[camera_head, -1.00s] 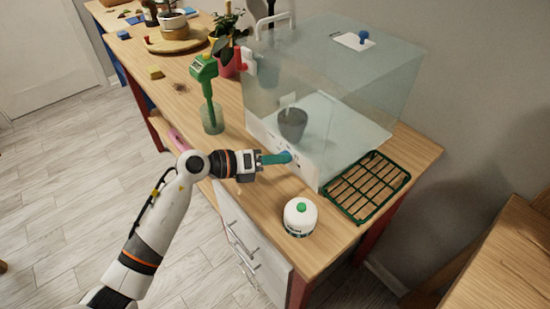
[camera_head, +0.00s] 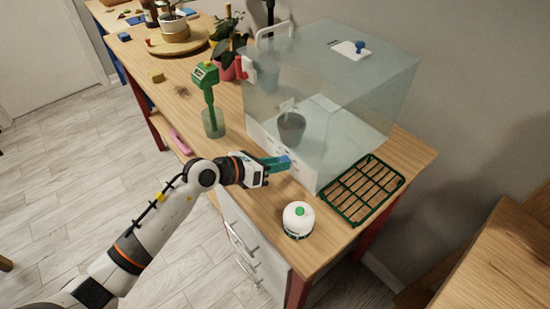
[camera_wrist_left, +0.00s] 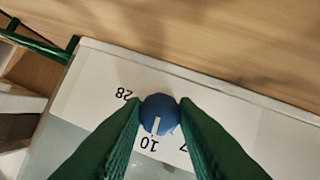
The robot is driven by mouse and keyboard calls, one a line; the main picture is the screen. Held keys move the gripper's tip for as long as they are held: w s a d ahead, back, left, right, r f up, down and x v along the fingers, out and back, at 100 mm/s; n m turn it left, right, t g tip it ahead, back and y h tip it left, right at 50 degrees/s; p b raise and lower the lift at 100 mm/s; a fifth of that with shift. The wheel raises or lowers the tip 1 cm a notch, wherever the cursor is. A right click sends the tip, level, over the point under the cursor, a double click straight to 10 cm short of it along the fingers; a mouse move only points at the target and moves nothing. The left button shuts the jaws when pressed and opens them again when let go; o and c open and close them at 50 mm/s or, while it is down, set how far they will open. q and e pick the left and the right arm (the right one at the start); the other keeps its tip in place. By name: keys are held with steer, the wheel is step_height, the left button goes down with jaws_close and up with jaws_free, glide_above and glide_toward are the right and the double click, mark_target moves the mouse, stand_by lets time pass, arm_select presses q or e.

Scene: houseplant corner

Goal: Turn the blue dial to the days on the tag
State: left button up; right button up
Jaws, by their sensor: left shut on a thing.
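The blue dial (camera_wrist_left: 159,112) sits on the white front panel (camera_wrist_left: 92,100) of a clear case. In the wrist view my left gripper's green fingers (camera_wrist_left: 160,118) are shut on its two sides. The dial's white pointer points toward the 10, with 28 to one side and 7 to the other; the numbers appear upside down. In the head view my left gripper (camera_head: 277,163) is at the front of the clear case (camera_head: 330,90). A grey pot (camera_head: 291,127) stands inside the case with a small pale tag (camera_head: 288,105); its writing is too small to read.
A green wire rack (camera_head: 364,190) lies to the right. Bare tabletop lies around the bottle.

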arm_select(q)
steer(key=shift+r+m+t+y+p, duration=0.1)
steer(key=shift+m+t+y+p, duration=0.25)
steer(key=shift+m+p, duration=0.3)
steer(key=o, duration=1)
steer(key=b+v, duration=0.1)
steer(key=v, duration=1.1)
steer(key=shift+d, duration=0.1)
